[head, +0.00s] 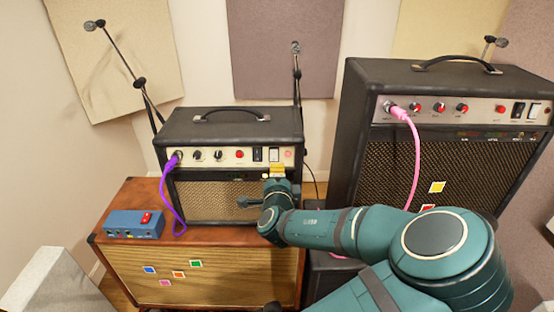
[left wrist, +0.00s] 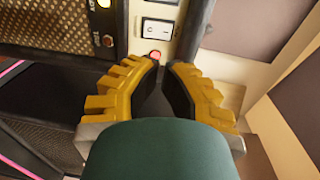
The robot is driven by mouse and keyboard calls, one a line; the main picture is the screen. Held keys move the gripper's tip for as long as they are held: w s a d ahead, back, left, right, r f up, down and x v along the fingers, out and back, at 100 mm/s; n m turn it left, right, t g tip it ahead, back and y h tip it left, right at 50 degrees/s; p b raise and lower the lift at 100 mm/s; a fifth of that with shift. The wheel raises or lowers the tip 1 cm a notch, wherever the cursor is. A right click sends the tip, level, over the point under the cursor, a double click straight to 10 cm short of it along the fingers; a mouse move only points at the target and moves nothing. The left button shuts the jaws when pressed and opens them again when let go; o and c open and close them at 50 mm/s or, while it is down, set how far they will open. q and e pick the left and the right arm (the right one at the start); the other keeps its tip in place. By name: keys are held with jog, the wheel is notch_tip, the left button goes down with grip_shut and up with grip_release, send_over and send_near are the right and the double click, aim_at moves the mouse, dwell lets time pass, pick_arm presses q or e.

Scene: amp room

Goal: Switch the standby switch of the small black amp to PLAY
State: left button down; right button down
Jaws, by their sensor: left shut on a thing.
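The small black amp (head: 180,125) stands on a brown cabinet. At the right end of its pale panel are a black switch (head: 257,154), a white rocker switch (head: 274,154) and a red lamp (head: 288,153). My left gripper (head: 277,172) has yellow fingers at the panel, just below the white switch. In the left wrist view the white switch (left wrist: 158,27) lies beyond the fingertips, and the lamp (left wrist: 154,55) lies by the left one. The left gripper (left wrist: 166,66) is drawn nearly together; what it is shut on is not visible. The switch's tilt is unclear. My right gripper is not in view.
A large black amp (head: 360,85) with a pink cable (head: 415,150) stands to the right. A purple cable (head: 172,200) hangs at the small amp's left. A blue pedal (head: 125,224) sits on the brown cabinet (head: 110,250). Microphone stands (head: 110,40) rise behind.

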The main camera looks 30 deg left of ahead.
aim_at(277, 154)
pick_arm(q)
jog(key=b+x, duration=0.1)
jog(key=x, duration=0.7)
jog(key=shift+w+a, duration=0.1)
jog(key=shift+w, duration=0.15)
